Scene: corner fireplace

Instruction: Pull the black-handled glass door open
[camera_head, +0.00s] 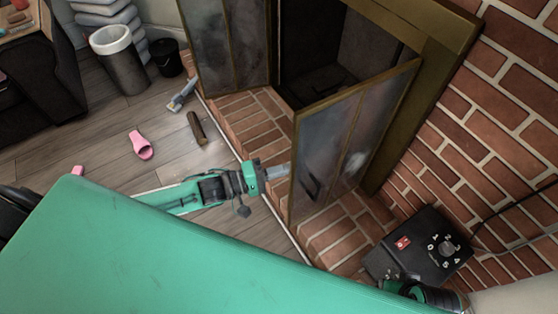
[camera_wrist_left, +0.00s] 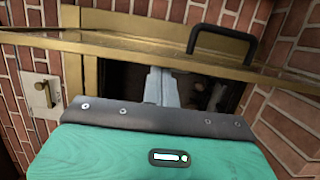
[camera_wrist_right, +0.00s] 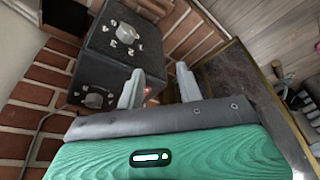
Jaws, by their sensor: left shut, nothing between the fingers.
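The glass door (camera_head: 337,133) with a brass frame stands swung out from the fireplace opening in the head view. Its black handle (camera_head: 312,187) is on the near face, low by the free edge. The handle also shows in the left wrist view (camera_wrist_left: 222,42) and the right wrist view (camera_wrist_right: 277,68). My left gripper (camera_head: 287,171) is shut and empty at the door's free edge; I cannot tell whether it touches. Its fingers (camera_wrist_left: 161,86) point towards the brass frame, apart from the handle. My right gripper (camera_wrist_right: 158,85) is open and empty beside a black box.
The black box with dials (camera_head: 420,247) stands on the brick hearth at the right. Another glass door (camera_head: 230,45) stands open at the left. A log (camera_head: 197,128) and a pink slipper (camera_head: 141,145) lie on the floor. The brick wall (camera_head: 500,100) bounds the right.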

